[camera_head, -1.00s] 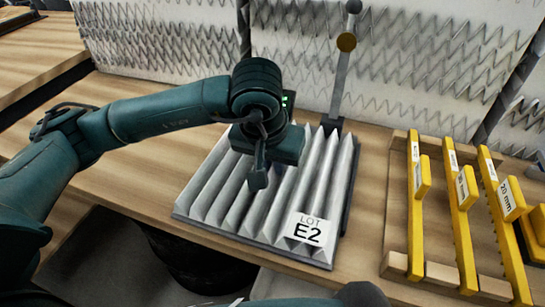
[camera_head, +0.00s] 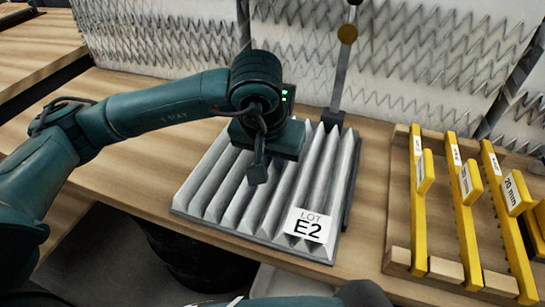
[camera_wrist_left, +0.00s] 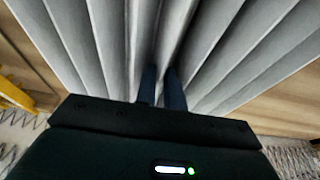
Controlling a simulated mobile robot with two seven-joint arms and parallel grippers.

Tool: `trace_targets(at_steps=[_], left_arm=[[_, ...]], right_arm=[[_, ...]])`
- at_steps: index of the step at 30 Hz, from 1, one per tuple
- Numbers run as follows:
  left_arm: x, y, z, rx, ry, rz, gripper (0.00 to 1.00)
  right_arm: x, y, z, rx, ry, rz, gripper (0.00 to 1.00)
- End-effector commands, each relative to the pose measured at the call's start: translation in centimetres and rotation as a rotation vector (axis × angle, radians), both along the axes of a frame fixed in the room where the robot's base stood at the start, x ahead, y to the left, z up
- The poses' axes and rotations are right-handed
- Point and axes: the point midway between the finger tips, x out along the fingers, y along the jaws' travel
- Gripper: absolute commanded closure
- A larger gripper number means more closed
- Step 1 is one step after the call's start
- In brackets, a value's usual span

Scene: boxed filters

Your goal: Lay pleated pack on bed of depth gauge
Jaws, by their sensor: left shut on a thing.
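The pleated pack (camera_head: 275,190) is a grey-white folded panel with a "LOT E2" label (camera_head: 309,226) at its near right corner. It lies over the dark bed of the depth gauge (camera_head: 352,190), whose edge shows along the pack's right side. The gauge's upright post (camera_head: 341,80) with a brass knob stands behind the pack. My left gripper (camera_head: 257,172) is over the pack's middle; in the left wrist view its fingers (camera_wrist_left: 162,88) are shut on a pleat of the pack (camera_wrist_left: 120,40). Whether the pack touches the bed is hidden. My right gripper does not show.
Several yellow gauge bars (camera_head: 466,215), one marked 20 mm, stand in a wooden rack (camera_head: 398,240) at the right. White panels with zigzag wire (camera_head: 420,60) stand behind the bench. The wooden bench (camera_head: 130,180) is bare at the left.

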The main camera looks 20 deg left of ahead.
Motion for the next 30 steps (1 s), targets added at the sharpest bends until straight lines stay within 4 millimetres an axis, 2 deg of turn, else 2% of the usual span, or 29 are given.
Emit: trace_targets(at_steps=[6, 7, 10, 20, 30], left_arm=[[0.0, 0.0, 0.0, 0.000, 0.000, 0.000, 1.00], [0.0, 0.0, 0.0, 0.000, 0.000, 0.000, 0.88], [0.0, 0.0, 0.0, 0.000, 0.000, 0.000, 0.81], [0.0, 0.0, 0.3, 0.000, -0.001, 0.000, 0.81], [0.0, 0.0, 2.3, -0.001, -0.001, 0.000, 0.81]], right_arm=[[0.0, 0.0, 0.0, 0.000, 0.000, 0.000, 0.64], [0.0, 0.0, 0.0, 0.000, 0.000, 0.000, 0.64], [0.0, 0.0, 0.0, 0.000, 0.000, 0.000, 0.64], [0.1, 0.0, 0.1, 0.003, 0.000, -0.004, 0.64], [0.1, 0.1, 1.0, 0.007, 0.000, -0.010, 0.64]])
